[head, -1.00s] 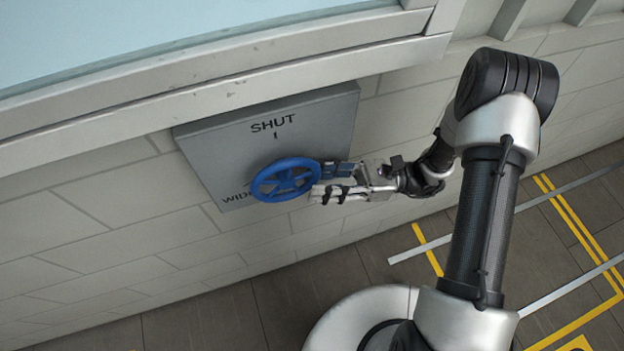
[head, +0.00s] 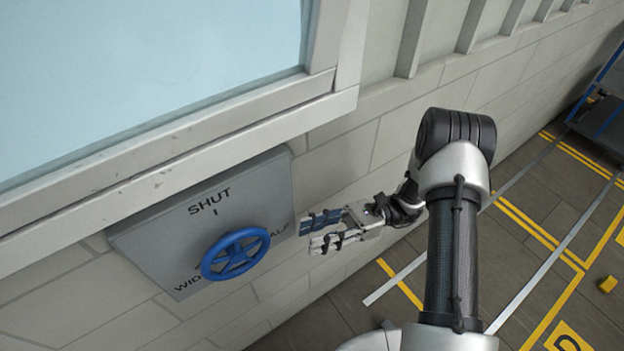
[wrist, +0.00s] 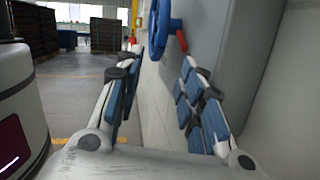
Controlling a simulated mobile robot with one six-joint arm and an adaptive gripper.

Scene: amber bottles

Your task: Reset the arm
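My gripper (head: 318,232) is open and empty in the head view, with a clear gap to the right of the blue handwheel (head: 236,254). In the wrist view my gripper (wrist: 155,92) shows its two blue-padded fingers spread apart with nothing between them. The handwheel sits on a grey wall panel (head: 140,235) marked SHUT, with HALF and a partly hidden WIDE lower down. In the wrist view the handwheel (wrist: 160,28) is beyond the fingertips at the top, with a red piece on it.
A window frame (head: 250,130) juts out above the panel. A dark cart-like item (head: 600,120) stands far right. In the wrist view, dark stacks (wrist: 106,35) stand far off.

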